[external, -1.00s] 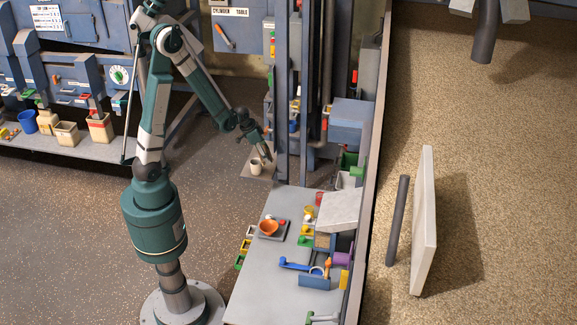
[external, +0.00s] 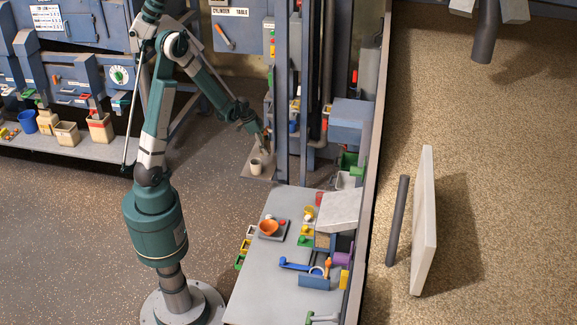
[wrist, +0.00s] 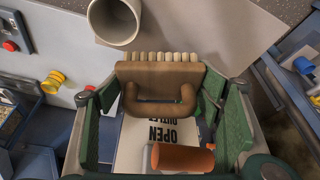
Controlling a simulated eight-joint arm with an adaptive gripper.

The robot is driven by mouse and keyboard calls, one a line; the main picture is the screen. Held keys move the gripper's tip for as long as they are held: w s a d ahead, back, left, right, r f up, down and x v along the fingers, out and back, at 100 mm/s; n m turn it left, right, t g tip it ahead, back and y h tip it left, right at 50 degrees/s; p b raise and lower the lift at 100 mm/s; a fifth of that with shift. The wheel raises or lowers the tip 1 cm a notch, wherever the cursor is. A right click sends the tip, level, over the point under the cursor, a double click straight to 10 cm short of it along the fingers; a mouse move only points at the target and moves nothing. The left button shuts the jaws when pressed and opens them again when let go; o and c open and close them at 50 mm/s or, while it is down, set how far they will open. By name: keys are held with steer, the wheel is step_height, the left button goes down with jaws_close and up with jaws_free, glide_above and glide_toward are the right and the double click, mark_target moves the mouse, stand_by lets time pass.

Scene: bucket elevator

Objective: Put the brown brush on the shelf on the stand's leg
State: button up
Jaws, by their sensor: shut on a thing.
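The brown brush (wrist: 160,88), with a looped handle and a row of pale bristles, is between the green fingers of my gripper (wrist: 165,100) in the wrist view. My gripper is shut on it, and the bristles point to the top of the picture. In the external view my gripper (external: 264,139) is beside the stand's leg (external: 281,100), just behind the grey shelf (external: 255,177). The brush is too small to make out there. In the wrist view the shelf (wrist: 195,25) lies just beyond the bristles; I cannot tell whether they touch it.
A pale cup (external: 256,166) stands on the shelf; it also shows in the wrist view (wrist: 115,20). An orange cylinder (wrist: 180,159) and a white sign reading OPEN OUTLET (wrist: 140,135) are below the brush. A grey worktable (external: 262,290) with several small items stands in front.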

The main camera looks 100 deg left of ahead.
steer(key=s+a+m+b, duration=0.1)
steer(key=a+m+b, duration=0.1)
steer(key=a, duration=0.6)
steer(key=s+a+m+h+b, duration=0.1)
steer(key=s+a+b, duration=0.1)
steer(key=a+b, duration=0.3)
steer(key=shift+a+m, duration=0.4)
steer(key=shift+a, duration=1.3)
steer(key=shift+s, duration=0.1)
steer(key=shift+f, duration=3.05)
steer(key=shift+f+b, duration=0.35)
steer(key=shift+f, duration=1.5)
steer(key=shift+f, duration=0.2)
steer(key=o, duration=0.9)
steer(key=shift+o, duration=0.2)
steer(key=shift+r, duration=0.15)
